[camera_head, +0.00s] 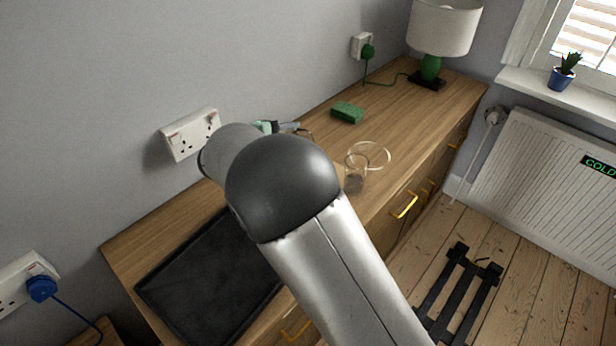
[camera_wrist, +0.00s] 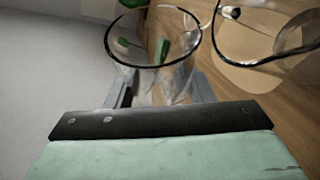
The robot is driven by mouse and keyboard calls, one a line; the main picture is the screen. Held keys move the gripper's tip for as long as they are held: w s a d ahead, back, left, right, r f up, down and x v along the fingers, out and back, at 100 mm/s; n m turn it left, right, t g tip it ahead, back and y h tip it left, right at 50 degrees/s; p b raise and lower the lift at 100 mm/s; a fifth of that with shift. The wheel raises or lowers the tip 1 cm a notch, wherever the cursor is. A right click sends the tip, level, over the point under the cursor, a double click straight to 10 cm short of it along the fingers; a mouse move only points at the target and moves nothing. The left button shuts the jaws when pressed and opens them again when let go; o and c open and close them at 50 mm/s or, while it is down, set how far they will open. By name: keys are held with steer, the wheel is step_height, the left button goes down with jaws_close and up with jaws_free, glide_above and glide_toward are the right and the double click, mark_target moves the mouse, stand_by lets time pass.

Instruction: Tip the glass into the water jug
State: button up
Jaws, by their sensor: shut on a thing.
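My gripper (camera_wrist: 162,88) is shut on a clear glass (camera_wrist: 153,66), whose round dark-edged rim shows just beyond the fingers in the wrist view. I cannot tell how far the glass is tilted or whether it holds water. In the head view my arm hides the glass and most of the gripper; only bits of the gripper (camera_head: 284,127) show past the arm. The clear water jug (camera_head: 357,177) stands on the wooden top near its front edge, right of my arm. Its wide rim (camera_wrist: 262,64) shows to the right of the glass in the wrist view, apart from it.
A green sponge (camera_head: 347,112) lies behind the jug near the wall. A lamp with a green base (camera_head: 431,67) stands at the far end, its cable running to a socket. A black tray (camera_head: 212,285) lies on the near left. The top beyond the jug is mostly clear.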

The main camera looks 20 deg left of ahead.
steer(key=shift+r+b, duration=0.25)
steer(key=shift+b, duration=0.1)
steer(key=shift+r+m+t+b, duration=0.2)
steer(key=shift+m+t+b, duration=0.1)
steer(key=shift+m+b, duration=0.3)
steer(key=shift+s+d+r+b, duration=0.1)
steer(key=shift+b, duration=0.35)
steer(key=shift+s+d+r+m+b, duration=0.15)
steer(key=shift+m+b, duration=0.15)
steer(key=shift+b, duration=0.1)
steer(key=shift+r, duration=0.15)
steer(key=shift+s+d+r+m+t+y+b, duration=0.15)
steer(key=shift+m+t+y+b, duration=0.2)
steer(key=shift+b, duration=0.2)
steer(key=shift+f+m+t+b, duration=0.4)
steer(key=shift+m+b, duration=0.25)
steer(key=shift+b, duration=2.45)
steer(key=shift+s+d+r+m+t+b, duration=0.15)
steer(key=shift+r+m+t+b, duration=0.2)
steer(key=shift+b, duration=1.2)
steer(key=shift+f+m+b, duration=0.1)
steer(key=shift+m+b, duration=0.15)
steer(key=shift+b, duration=0.65)
